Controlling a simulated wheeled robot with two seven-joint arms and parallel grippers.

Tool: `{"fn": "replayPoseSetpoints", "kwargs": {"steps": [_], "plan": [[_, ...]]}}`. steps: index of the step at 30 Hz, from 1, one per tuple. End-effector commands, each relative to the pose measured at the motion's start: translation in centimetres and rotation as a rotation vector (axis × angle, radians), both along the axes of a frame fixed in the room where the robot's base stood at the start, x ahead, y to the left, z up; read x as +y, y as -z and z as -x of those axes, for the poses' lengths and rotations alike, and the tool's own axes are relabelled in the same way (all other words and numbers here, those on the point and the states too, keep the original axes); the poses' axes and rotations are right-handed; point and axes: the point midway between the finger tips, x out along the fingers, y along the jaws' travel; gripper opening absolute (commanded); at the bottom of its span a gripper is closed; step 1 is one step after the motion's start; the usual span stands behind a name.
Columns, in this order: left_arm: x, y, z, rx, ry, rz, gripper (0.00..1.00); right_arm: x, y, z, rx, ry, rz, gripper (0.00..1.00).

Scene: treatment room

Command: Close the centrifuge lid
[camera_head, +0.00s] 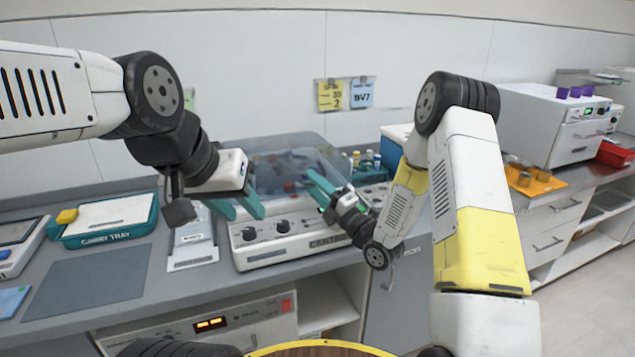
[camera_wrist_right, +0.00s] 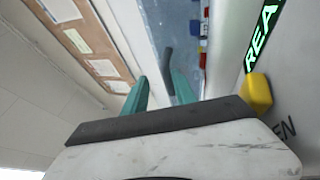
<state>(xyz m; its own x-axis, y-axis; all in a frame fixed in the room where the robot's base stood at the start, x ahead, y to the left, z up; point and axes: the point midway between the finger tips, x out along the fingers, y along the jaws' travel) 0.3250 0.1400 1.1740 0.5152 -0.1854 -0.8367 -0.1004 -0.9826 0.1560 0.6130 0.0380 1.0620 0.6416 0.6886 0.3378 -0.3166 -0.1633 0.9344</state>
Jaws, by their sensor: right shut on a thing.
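The centrifuge (camera_head: 285,245) is a white bench unit with dark knobs on its front, in the middle of the head view. Its clear bluish lid (camera_head: 300,150) lies low over the top; I cannot tell whether a gap is left under it. My right gripper (camera_head: 325,188) is at the lid's right front edge. In the right wrist view its teal fingertips (camera_wrist_right: 160,92) flank a dark bar (camera_wrist_right: 167,62), apparently the lid handle; the contact is hard to see. My left gripper (camera_head: 243,205) is open and appears empty at the centrifuge's left front, hiding part of it.
A yellow button (camera_wrist_right: 257,92) and a green lit display (camera_wrist_right: 262,35) show in the right wrist view. The grey mat (camera_head: 85,283) is bare.

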Motion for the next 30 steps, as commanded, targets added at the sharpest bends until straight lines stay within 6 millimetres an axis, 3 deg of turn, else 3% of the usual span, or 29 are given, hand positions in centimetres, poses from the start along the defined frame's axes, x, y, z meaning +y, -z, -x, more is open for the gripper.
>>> {"fn": "replayPoseSetpoints", "kwargs": {"steps": [1, 15, 30], "plan": [[0.0, 0.0, 0.0, 0.000, 0.000, 0.000, 0.36, 0.2, -2.1, -0.7, -0.055, 0.007, -0.023, 0.20], [0.0, 0.0, 0.0, 0.000, 0.000, 0.000, 0.36, -4.9, 1.8, 4.3, -0.012, 0.004, -0.006, 0.20], [0.0, 0.0, 0.0, 0.000, 0.000, 0.000, 0.36, -5.7, 2.4, 5.3, -0.001, 0.001, 0.000, 0.20]]}}
